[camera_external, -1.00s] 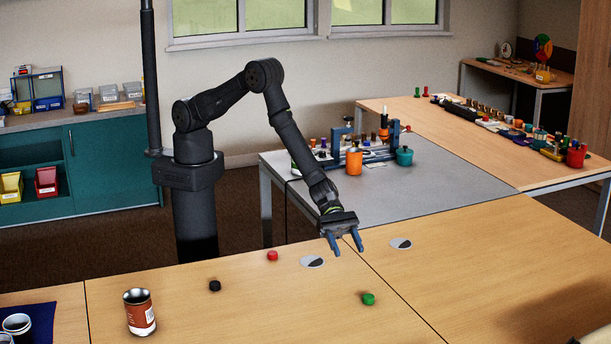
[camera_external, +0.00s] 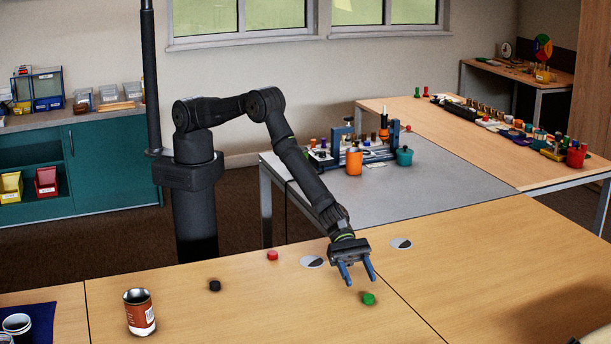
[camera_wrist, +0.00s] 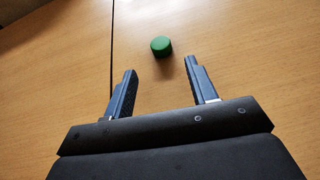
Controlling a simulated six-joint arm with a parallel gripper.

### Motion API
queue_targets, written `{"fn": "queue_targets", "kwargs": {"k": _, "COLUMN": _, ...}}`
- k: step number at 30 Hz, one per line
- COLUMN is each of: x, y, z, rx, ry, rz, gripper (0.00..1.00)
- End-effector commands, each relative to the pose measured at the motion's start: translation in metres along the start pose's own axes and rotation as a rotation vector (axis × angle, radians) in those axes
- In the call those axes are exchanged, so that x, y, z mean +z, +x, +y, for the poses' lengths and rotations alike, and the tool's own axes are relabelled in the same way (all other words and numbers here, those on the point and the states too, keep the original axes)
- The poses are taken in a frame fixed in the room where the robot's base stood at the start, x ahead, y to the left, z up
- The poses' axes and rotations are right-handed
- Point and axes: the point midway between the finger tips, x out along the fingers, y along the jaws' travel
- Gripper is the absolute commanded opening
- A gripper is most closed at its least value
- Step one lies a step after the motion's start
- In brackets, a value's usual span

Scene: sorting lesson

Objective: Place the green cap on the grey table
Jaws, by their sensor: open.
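The green cap (camera_external: 369,298) lies on the wooden table in the external view, near a seam between table tops. It also shows in the wrist view (camera_wrist: 161,46), beyond the fingertips and roughly centred between them. My gripper (camera_external: 360,276) is open and empty, above the table and close behind the cap. Its two fingers also show in the wrist view (camera_wrist: 160,72), spread apart and not touching the cap. The grey table (camera_external: 440,186) stands behind my gripper, with its front part bare.
A red cap (camera_external: 272,255), a black cap (camera_external: 215,286) and an orange-brown can (camera_external: 140,312) stand on the wooden table. Two flat discs (camera_external: 312,262) lie near my gripper. An orange cup (camera_external: 354,161), a teal pot (camera_external: 404,156) and a rack occupy the grey table's back left.

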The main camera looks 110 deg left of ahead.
Motion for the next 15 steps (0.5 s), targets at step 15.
{"fn": "queue_targets", "kwargs": {"k": 15, "x": 0.005, "y": 0.044, "z": -0.003, "rx": 0.000, "ry": 0.001, "rz": 0.000, "gripper": 0.52}}
